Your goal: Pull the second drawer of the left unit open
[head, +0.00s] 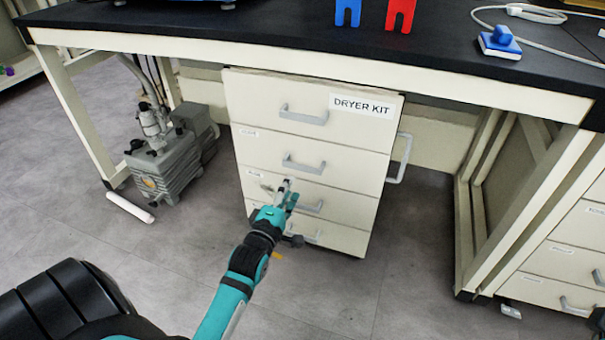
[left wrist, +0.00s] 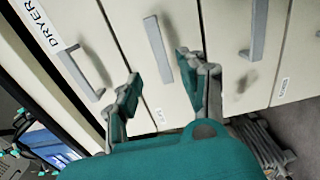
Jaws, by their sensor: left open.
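The left unit (head: 228,100) is a cream drawer cabinet under the bench, with "DRYER KIT" on its top drawer. The second drawer (head: 345,168) looks shut, flush with the others. Its grey bar handle (head: 303,165) also shows in the left wrist view (left wrist: 157,48). My left gripper (head: 286,185) is open and empty in front of the unit, appearing just below that handle in the head view. In the left wrist view its fingertips (left wrist: 161,66) lie on either side of the handle's lower end. Whether they touch it, I cannot tell. My right gripper is not in view.
A grey pump (head: 165,165) stands on the floor left of the unit. The third drawer's handle (head: 308,204) is close to my gripper. A bench leg frame (head: 475,210) and more drawers (head: 570,255) are at right. The floor before the unit is clear.

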